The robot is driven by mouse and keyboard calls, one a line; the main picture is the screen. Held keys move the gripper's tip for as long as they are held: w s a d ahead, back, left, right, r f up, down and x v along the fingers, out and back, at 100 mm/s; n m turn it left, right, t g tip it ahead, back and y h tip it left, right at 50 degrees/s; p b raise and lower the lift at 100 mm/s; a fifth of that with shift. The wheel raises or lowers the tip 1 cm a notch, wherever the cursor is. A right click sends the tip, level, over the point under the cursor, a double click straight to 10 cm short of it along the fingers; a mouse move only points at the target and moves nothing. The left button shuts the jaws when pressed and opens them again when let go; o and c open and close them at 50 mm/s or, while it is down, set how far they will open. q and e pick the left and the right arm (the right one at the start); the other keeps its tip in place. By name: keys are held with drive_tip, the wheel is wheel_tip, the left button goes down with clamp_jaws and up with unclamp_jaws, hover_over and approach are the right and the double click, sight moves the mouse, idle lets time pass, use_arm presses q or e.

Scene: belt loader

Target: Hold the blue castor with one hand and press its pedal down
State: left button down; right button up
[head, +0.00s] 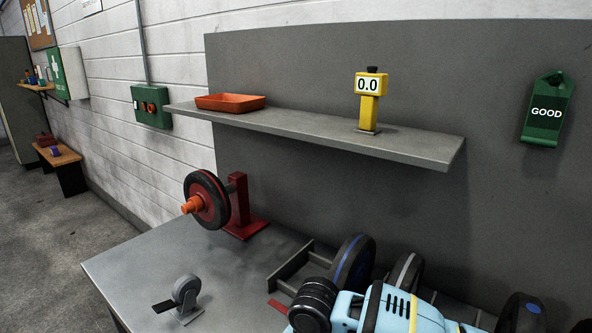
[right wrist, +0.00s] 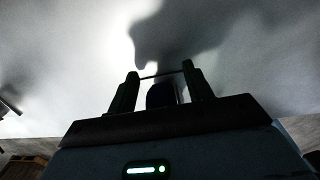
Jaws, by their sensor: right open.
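A wheel with a blue ring (head: 353,262) stands in a dark rack on the bench. I cannot tell whether it is the blue castor, and no pedal shows on it. A small grey castor (head: 187,289) with a black pedal-like tab (head: 163,306) stands at the front left of the bench. My right gripper (right wrist: 160,76) is open in the right wrist view, facing a pale grey surface. A dark shape (right wrist: 161,95) shows between its fingers, too dark to identify. In the head view my right arm covers the lower right, and its fingers are not visible. My left gripper is not in view.
A red stand with a black wheel (head: 208,200) is at the back left of the bench (head: 150,258). More wheels (head: 407,272) sit behind my arm. A shelf (head: 300,130) above holds an orange tray (head: 230,102) and a yellow gauge (head: 369,98). The bench's left part is mostly clear.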

wheel_tip(320, 180, up, 12)
idle(0.5)
